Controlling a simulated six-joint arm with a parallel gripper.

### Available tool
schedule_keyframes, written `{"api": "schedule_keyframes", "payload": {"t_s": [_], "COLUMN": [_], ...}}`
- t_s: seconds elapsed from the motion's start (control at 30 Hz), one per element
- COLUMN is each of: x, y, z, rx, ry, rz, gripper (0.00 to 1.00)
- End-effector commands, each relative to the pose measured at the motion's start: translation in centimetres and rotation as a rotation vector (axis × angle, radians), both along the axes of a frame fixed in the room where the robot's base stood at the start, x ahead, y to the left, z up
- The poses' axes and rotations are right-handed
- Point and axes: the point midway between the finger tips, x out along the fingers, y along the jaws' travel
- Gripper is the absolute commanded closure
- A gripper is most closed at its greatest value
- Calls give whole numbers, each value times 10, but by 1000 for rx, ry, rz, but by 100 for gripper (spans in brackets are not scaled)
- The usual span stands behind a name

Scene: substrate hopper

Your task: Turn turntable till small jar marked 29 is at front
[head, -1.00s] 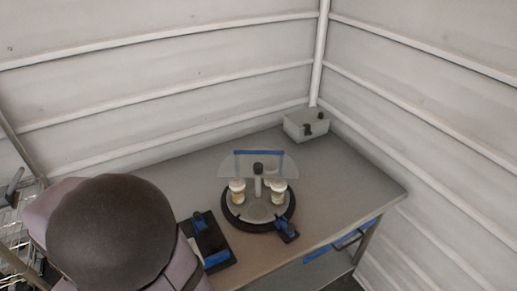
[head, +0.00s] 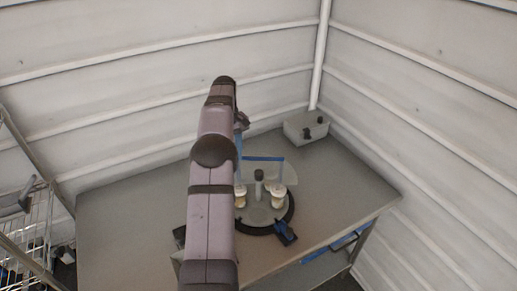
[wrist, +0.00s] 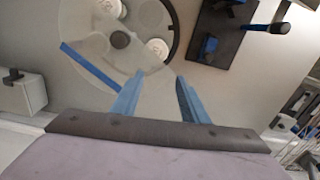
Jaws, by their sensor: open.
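The turntable (head: 262,212) is a round grey plate in a dark ring on the bench, with a dark-topped centre post (head: 259,176). Two small white-lidded jars stand on it, a left jar (head: 240,197) partly behind my arm and a right jar (head: 277,194). No number is readable on either. A clear panel (head: 272,170) with a blue top strip stands at the back of the plate. In the wrist view, the turntable (wrist: 132,20) is at the top, and my gripper (wrist: 160,75) is open and empty, near the clear panel; contact cannot be told.
A blue and black clamp-like piece (head: 284,232) sits at the turntable's front edge. A black base with a lever (wrist: 225,35) shows beside the turntable; my arm mostly hides it in the head view. A grey box (head: 305,127) stands in the back corner. The bench's right side is clear.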

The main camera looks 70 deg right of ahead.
Motion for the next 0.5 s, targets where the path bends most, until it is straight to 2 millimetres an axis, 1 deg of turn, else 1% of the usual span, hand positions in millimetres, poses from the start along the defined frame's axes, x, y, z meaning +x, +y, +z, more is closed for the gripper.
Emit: {"api": "schedule_keyframes", "payload": {"t_s": [0.03, 0.1, 0.2, 0.33, 0.5], "x": [-22, -45, -70, -86, -89], "y": [-13, -24, -34, -40, -41], "z": [1, 0, 0, -1, -2], "rx": [0, 1, -1, -3, -3], "ry": [0, 0, -1, -1, -1], "rz": [-29, -52, -77, -91, -93], "gripper": [59, 59, 59, 59, 59]}}
